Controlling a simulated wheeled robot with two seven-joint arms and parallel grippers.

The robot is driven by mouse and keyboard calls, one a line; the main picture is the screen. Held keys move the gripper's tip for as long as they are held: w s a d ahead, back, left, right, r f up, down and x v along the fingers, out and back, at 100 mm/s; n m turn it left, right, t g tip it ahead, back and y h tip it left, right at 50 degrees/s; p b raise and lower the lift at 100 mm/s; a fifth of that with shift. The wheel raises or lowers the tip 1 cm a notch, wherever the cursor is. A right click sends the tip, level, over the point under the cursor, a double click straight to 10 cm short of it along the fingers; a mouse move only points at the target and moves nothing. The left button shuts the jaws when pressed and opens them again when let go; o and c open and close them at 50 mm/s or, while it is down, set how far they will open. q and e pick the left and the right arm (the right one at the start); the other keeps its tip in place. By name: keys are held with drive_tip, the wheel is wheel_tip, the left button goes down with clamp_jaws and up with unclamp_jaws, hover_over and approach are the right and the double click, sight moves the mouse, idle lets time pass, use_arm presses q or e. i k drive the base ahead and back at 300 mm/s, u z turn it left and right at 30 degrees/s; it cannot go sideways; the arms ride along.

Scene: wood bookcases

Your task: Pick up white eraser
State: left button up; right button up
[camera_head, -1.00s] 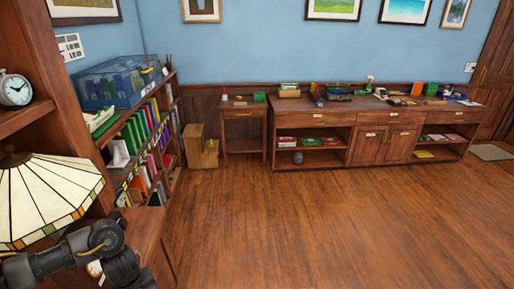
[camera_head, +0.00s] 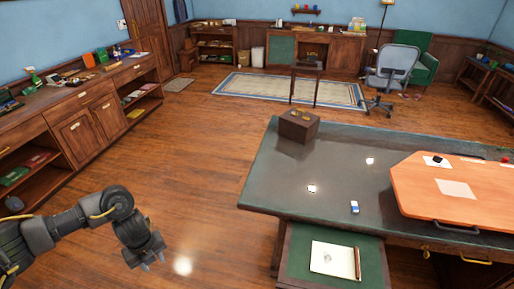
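A small white block with a blue part (camera_head: 354,207), which looks like the eraser, lies on the dark green-grey top of a large desk (camera_head: 330,165) at the right. A smaller white spot (camera_head: 311,189) lies to its left on the same top; I cannot tell whether it is an object or glare. My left gripper (camera_head: 153,264) hangs over the wood floor at the lower left, well apart from the desk. Its two fingertips look spread, with nothing between them. My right gripper is not in view.
An orange board (camera_head: 460,215) covers the desk's right part; a wooden box (camera_head: 299,126) stands at its far left corner. A pulled-out green surface (camera_head: 300,275) holds a notepad (camera_head: 333,258). Open floor (camera_head: 200,165) lies between the desk and the left cabinets (camera_head: 85,110).

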sight(355, 209)
drive_tip(key=z, duration=1.65)
drive_tip(key=k, duration=0.3)
drive_tip(key=i, duration=1.55)
